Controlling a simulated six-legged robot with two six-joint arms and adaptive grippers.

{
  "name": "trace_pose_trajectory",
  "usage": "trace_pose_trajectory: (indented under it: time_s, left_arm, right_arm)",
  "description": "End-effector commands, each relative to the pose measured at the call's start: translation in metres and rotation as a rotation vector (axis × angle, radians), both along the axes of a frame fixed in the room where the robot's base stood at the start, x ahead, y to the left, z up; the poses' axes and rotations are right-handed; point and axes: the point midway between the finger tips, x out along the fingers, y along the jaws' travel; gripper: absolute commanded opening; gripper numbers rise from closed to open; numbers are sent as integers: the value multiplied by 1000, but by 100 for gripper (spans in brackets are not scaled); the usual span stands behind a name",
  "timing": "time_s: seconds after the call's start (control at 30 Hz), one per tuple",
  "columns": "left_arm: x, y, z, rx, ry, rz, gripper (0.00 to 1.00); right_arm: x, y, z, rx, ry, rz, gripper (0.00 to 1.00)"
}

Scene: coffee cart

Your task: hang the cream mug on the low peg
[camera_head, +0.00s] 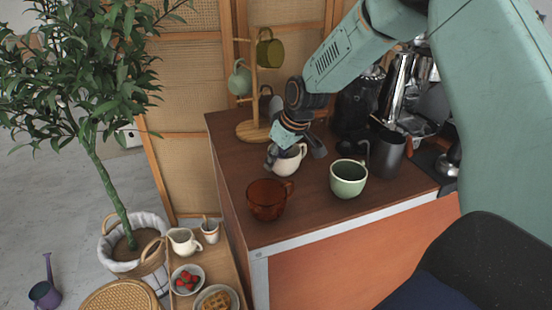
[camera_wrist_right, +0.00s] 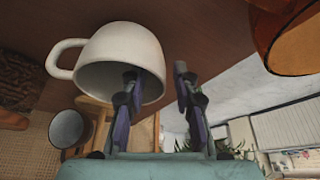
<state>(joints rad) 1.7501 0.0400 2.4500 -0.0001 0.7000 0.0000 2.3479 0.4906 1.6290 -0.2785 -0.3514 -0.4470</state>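The cream mug (camera_head: 288,162) stands upright on the brown counter, its handle toward the right in the head view. My right gripper (camera_head: 275,152) is down at the mug's left rim. In the wrist view the cream mug (camera_wrist_right: 122,52) appears inverted; one finger is across its mouth and the other is outside its wall, with a gap between the fingertips (camera_wrist_right: 157,74). The wooden mug tree (camera_head: 254,85) stands behind, with an olive mug (camera_head: 270,52) hung high on the right and a mint mug (camera_head: 240,80) lower left. The low peg is hard to make out. My left gripper is out of view.
An amber cup (camera_head: 268,202) stands in front of the cream mug and a pale green cup (camera_head: 348,180) to its right. A dark metal pitcher (camera_head: 387,155) and coffee machine occupy the right side. A plant and a low side table with dishes are left of the counter.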

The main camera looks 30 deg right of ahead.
Motion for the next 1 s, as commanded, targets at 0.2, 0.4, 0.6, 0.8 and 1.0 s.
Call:
trace_pose_trajectory:
  time_s: [0.2,0.4,0.6,0.8,1.0]
  left_arm:
    - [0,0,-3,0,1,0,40]
    - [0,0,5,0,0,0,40]
    - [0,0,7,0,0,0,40]
    - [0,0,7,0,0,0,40]
    - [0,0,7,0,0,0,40]
  right_arm:
    - [-4,-1,12,3,-4,-1,29]
    - [-20,-3,46,3,-3,1,29]
    - [-29,-5,64,3,-1,0,29]
    - [-31,-6,68,0,0,0,29]
    - [-31,-6,68,0,0,0,29]
